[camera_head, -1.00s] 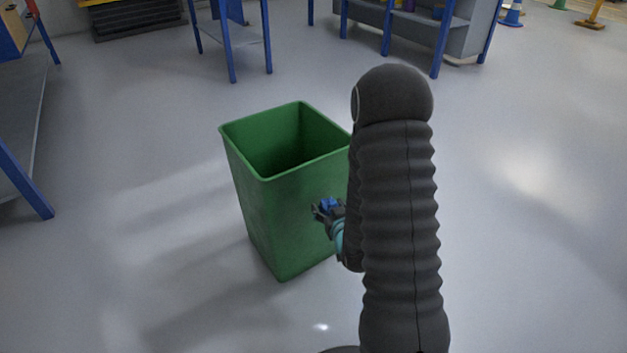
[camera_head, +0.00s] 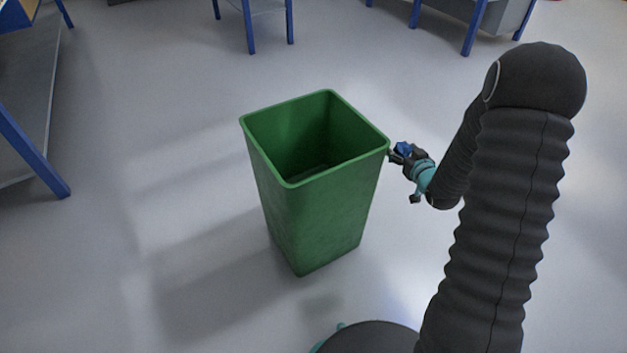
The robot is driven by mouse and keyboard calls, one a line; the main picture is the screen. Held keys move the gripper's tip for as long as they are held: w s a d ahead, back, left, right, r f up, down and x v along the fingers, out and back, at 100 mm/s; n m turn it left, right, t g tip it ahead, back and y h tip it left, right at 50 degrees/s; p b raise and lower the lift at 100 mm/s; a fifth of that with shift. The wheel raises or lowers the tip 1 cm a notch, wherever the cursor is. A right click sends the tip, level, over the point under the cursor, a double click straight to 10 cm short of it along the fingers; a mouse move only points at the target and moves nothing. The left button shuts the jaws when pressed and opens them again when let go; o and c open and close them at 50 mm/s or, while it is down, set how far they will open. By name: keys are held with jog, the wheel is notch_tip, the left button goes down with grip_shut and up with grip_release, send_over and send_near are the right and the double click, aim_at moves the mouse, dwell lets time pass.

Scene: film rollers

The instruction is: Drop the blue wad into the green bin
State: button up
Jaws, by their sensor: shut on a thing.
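The green bin (camera_head: 318,215) stands upright on the floor near the middle of the view, its square mouth open upward. Only a small dark patch shows on its bottom. My gripper (camera_head: 397,153) is just right of the bin's right rim corner, outside the mouth. It is shut on the blue wad (camera_head: 404,148), a small blue lump partly hidden by the fingers. I cannot tell whether the gripper touches the bin's rim.
A blue-legged table (camera_head: 30,110) stands at the left edge. More blue-legged furniture (camera_head: 250,28) stands at the back. The grey floor (camera_head: 170,170) around the bin is clear.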

jog(key=w+a+r+n+g+y+p, duration=0.2)
jog(key=w+a+r+n+y, duration=0.15)
jog(key=a+r, duration=0.4)
jog(key=w+a+r+n+g+y+p, duration=0.1)
jog(key=w+a+r+n+y+p, duration=0.25)
jog(key=r, duration=0.75)
jog(key=s+a+f+n+g+y, duration=0.1)
jog(key=s+a+f+g, duration=0.1)
jog(key=s+a, duration=0.3)
jog(key=s+a+f+n+g+y, duration=0.1)
jog(key=s+a+f+n+g, duration=0.2)
jog(key=a, duration=0.5)
jog(key=shift+m, duration=0.6)
jog(key=f+b, duration=0.4)
jog(key=f, duration=0.1)
jog(key=shift+s+f, duration=0.1)
jog(key=shift+s, duration=0.2)
jog(key=o, duration=1)
jog(key=shift+c, duration=0.2)
